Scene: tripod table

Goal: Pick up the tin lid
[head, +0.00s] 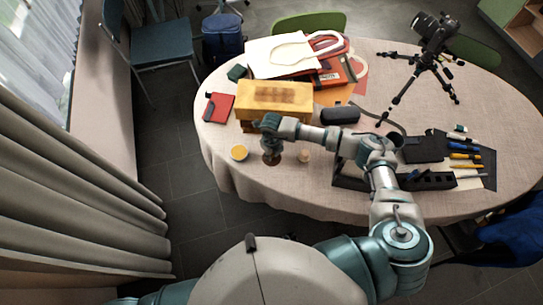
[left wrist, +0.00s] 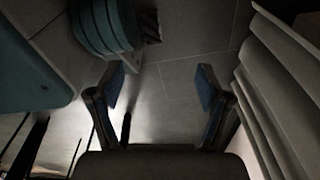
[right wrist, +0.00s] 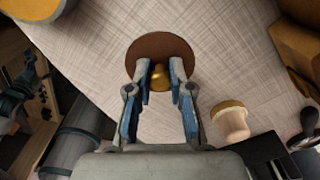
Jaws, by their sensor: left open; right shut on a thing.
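The tin lid (right wrist: 160,50) is a brown disc with a small brass knob. In the right wrist view my right gripper (right wrist: 160,76) is shut on the knob, one finger on either side. The fingers hide part of the disc's near edge. In the head view the lid (head: 271,160) shows as a brown disc under the right gripper (head: 271,150), close to the tablecloth; I cannot tell whether it touches the cloth. My left gripper (left wrist: 160,90) is open and empty in the left wrist view, above the grey floor.
A round yellow-topped object (head: 239,153) stands left of the lid, a small pale stopper-like piece (head: 304,156) to its right. A yellow box (head: 275,97) stands behind, with a red notebook (head: 219,107) beside it. A tripod (head: 427,60) stands at the back right.

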